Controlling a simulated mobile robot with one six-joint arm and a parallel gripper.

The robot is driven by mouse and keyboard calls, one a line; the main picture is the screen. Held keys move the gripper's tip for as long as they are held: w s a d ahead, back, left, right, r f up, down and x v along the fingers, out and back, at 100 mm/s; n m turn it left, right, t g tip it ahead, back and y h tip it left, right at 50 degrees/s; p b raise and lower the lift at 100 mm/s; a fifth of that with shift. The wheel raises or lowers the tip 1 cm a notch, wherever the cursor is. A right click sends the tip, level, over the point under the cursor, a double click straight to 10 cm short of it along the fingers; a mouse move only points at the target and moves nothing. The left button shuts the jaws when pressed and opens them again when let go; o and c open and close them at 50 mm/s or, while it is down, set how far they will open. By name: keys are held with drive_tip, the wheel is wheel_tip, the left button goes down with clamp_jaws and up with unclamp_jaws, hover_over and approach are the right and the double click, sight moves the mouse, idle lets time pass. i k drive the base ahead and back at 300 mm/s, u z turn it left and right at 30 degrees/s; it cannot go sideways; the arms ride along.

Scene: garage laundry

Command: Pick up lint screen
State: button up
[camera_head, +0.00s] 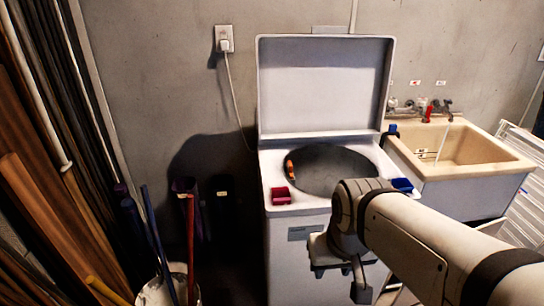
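I cannot make out for certain which thing is the lint screen. Small items sit on the rim of the open top-load washer (300,222): a dark red box-like piece (281,195) at the front left and a blue piece (402,185) at the right. An orange item (290,168) is at the left edge of the tub opening. My gripper (340,280) hangs in front of the washer's front panel, below the rim and apart from these items. Its fingers are small and dark, and their opening is unclear. I see nothing held in it.
The washer lid (325,85) stands up against the wall. A beige utility sink (465,150) with bottles and taps is at the right. Long boards (40,200) lean at the left, beside a bucket (165,285) with handles in it. A cord runs from the outlet (224,40).

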sight(289, 165)
drive_tip(key=z, duration=0.05)
drive_tip(key=i, duration=1)
drive_tip(key=u, duration=0.05)
